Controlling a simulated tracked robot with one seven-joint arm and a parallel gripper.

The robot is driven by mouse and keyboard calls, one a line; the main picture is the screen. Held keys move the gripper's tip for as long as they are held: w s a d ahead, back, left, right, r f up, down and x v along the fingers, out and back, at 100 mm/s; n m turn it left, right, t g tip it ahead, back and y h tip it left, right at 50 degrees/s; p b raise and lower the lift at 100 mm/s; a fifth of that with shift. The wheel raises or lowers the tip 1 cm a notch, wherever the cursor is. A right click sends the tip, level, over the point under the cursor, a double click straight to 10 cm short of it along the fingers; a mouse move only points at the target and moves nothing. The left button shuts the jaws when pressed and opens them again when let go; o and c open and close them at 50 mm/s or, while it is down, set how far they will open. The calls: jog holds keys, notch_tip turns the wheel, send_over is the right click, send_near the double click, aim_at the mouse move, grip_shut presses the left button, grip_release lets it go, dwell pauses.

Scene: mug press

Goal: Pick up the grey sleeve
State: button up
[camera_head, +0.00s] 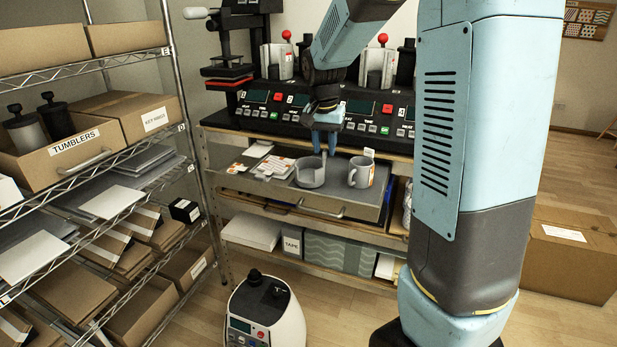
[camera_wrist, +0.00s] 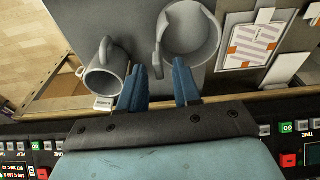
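The grey sleeve (camera_head: 309,174) is a short, open-topped ring standing upright on the grey drawer surface (camera_head: 258,186), left of the mug. In the wrist view the sleeve (camera_wrist: 216,35) is seen from above, with a break and a flared edge on its left side. My gripper (camera_head: 325,143) points down over the sleeve's right side. In the wrist view its two blue fingers (camera_wrist: 160,74) are apart with nothing held between them. The sleeve's near-left wall lines up with the gap between them; I cannot tell how far above it they are.
A grey mug (camera_head: 361,172) stands close right of the sleeve; in the wrist view the mug (camera_wrist: 106,72) is beside the left finger. Printed sheets (camera_head: 272,166) lie left of the sleeve. A row of presses with control panels (camera_head: 360,117) stands behind.

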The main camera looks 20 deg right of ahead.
grip_shut()
dwell(1.2)
